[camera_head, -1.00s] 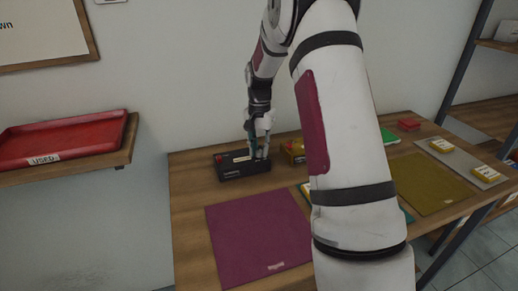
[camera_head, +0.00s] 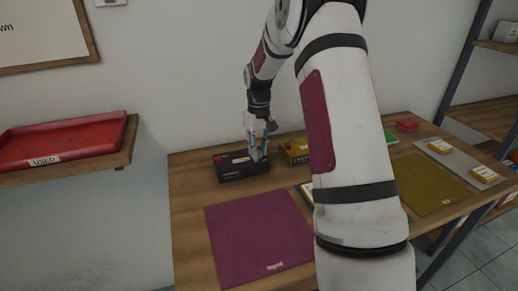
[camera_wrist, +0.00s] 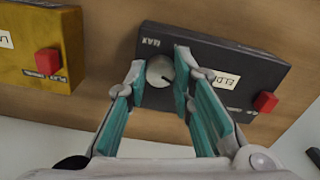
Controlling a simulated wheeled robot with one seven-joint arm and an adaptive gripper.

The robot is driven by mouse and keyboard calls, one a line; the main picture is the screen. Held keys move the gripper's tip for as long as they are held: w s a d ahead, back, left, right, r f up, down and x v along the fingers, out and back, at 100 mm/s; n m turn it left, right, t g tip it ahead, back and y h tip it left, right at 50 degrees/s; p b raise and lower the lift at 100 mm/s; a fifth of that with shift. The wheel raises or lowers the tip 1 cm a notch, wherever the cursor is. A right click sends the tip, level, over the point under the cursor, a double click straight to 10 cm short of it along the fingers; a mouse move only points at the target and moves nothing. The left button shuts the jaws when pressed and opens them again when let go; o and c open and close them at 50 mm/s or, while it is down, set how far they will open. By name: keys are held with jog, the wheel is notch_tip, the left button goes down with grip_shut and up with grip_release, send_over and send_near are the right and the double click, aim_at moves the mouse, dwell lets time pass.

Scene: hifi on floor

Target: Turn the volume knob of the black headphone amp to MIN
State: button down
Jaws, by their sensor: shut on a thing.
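The black headphone amp (camera_head: 236,168) lies on the wooden table near the wall, below my gripper (camera_head: 258,157). In the wrist view the amp (camera_wrist: 225,65) is seen upside down, with a MAX marking, a pale name label and a red button (camera_wrist: 265,102) at its right end. Its round grey knob (camera_wrist: 160,71) sits between the two teal-padded fingers of my gripper (camera_wrist: 159,72), which are shut on it. A dark pointer line shows on the knob's face. In the head view my gripper hides the knob.
A yellow box (camera_head: 294,152) with a red button stands close to the amp's right; it also shows in the wrist view (camera_wrist: 35,45). A purple mat (camera_head: 258,235) lies in front. A red tray (camera_head: 62,140) marked USED is on a shelf at left.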

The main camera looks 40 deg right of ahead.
jog(key=n+p, duration=0.1)
jog(key=n, duration=0.4)
jog(key=shift+r+n, duration=0.1)
jog(key=shift+n, duration=0.2)
jog(key=n, duration=0.4)
jog(key=shift+n+p, duration=0.3)
jog(key=shift+p, duration=0.05)
jog(key=c, duration=1.4)
grip_release()
jog(key=shift+o, duration=0.2)
notch_tip(320, 180, up, 12)
